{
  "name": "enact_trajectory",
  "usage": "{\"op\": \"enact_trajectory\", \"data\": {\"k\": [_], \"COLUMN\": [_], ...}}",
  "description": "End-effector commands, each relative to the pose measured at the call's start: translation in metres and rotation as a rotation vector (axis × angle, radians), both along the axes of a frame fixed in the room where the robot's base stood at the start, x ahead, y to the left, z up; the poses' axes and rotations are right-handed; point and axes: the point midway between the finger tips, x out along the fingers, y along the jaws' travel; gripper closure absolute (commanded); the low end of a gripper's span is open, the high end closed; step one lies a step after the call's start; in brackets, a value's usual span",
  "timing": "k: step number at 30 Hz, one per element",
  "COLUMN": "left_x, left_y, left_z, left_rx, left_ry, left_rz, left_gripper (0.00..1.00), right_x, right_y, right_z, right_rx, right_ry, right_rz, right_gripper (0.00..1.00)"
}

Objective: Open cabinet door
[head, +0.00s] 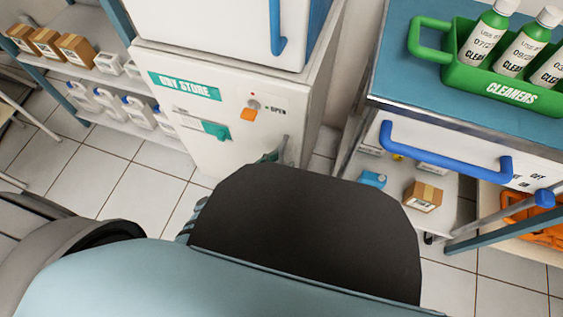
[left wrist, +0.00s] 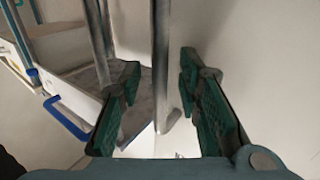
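The white cabinet (head: 215,140) labelled DRY STORE stands at the centre of the head view; its door appears closed. An orange latch (head: 249,114) sits on its front, beside the word OPEN. The grey upright handle (head: 284,150) is on the door's right side, its lower part hidden by my arm. In the left wrist view my left gripper (left wrist: 160,70) is open, with green-padded fingers. The grey handle (left wrist: 161,60) shows between the fingers, touching neither as far as I can see. In the head view my arm hides most of this gripper. My right gripper is not in view.
A blue-topped cart (head: 400,75) with a blue handle (head: 440,150) stands close on the right and carries a green caddy (head: 462,78) of cleaner bottles. Shelves (head: 80,75) with boxes and jugs stand at left. Tiled floor (head: 140,200) is clear before the cabinet.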

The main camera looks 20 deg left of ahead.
Motion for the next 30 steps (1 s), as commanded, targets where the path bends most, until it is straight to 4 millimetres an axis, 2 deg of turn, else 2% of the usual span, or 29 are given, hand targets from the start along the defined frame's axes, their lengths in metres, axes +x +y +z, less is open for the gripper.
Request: {"op": "enact_trajectory", "data": {"k": [9, 15, 26, 30], "left_x": [0.005, 0.005, 0.004, -0.006], "left_y": [-0.004, -0.004, -0.003, 0.004], "left_z": [0.000, 0.000, 0.000, 0.000], "left_rx": [0.001, 0.001, 0.001, 0.001], "left_ry": [0.001, 0.001, 0.001, 0.002], "left_rz": [0.001, 0.001, 0.000, -0.009], "left_gripper": [0.70, 1.00, 1.00, 1.00], "right_x": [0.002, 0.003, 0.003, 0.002], "right_y": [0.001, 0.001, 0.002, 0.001], "right_z": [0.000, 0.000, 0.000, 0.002], "right_rx": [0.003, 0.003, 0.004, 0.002], "right_ry": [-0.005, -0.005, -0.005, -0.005], "right_rz": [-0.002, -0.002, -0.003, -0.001], "right_gripper": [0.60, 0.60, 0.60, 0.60]}}
